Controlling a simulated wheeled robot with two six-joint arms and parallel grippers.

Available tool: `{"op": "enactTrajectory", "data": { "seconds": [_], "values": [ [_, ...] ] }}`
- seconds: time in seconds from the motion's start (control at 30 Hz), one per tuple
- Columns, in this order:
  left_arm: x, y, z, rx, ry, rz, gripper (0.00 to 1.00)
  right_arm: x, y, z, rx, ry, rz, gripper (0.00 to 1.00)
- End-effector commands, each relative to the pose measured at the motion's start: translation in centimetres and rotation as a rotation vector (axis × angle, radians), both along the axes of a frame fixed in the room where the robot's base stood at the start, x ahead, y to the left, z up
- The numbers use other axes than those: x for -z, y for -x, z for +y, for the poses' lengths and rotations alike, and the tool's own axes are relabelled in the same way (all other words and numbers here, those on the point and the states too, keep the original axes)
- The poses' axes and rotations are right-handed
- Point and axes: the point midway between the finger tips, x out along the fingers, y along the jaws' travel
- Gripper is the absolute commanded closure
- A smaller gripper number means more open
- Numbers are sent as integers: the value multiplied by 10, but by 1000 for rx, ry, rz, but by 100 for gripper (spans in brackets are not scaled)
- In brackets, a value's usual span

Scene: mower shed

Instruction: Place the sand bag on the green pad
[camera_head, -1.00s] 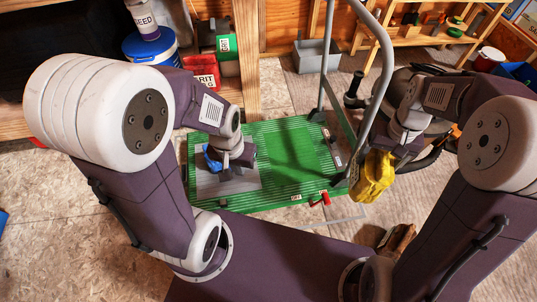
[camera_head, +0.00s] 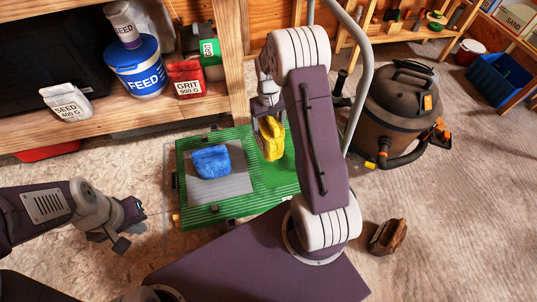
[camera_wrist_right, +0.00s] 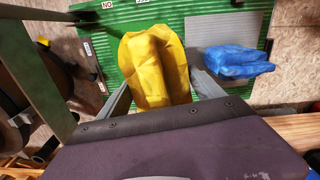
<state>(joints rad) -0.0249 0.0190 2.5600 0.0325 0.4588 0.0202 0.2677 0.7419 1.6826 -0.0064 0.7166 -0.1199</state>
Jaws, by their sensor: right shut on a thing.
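A yellow bag (camera_head: 271,140), with no readable label, hangs in my right gripper (camera_head: 268,112), which is shut on it. In the head view it is over the green ribbed pad (camera_head: 228,212), right of the grey patch; I cannot tell whether it touches. In the right wrist view the yellow bag (camera_wrist_right: 155,65) sits between the fingers in front of the green pad (camera_wrist_right: 240,25). A blue bag (camera_head: 212,162) lies on the grey patch (camera_head: 235,188) of the board. My left gripper (camera_head: 128,228) is empty and open, left of the board. My right arm hides the board's right part.
A metal handle rail (camera_head: 366,80) rises at the board's right. A shop vacuum (camera_head: 400,105) stands beyond it. A shelf at back left holds a seed bag (camera_head: 66,102), a feed bucket (camera_head: 137,70) and a red grit bag (camera_head: 186,80). A brown lump (camera_head: 388,237) lies on the floor at right.

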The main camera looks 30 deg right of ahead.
Motion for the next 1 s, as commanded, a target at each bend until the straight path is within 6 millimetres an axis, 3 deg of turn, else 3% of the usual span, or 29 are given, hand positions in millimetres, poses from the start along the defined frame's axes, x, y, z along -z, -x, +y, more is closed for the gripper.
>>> {"op": "enactTrajectory", "data": {
  "seconds": [0.2,0.4,0.6,0.83,1.0],
  "values": [
    [-7,0,0,0,0,0,100,54,13,-51,95,0,4,96],
    [-9,0,0,0,0,0,100,85,26,-77,145,1,0,96],
    [-6,0,0,0,0,0,100,93,27,-79,151,2,-1,96],
    [19,0,0,0,0,0,100,135,27,-79,150,1,0,96],
    [20,0,0,0,0,0,100,141,27,-79,150,3,-2,96]
  ]
}}
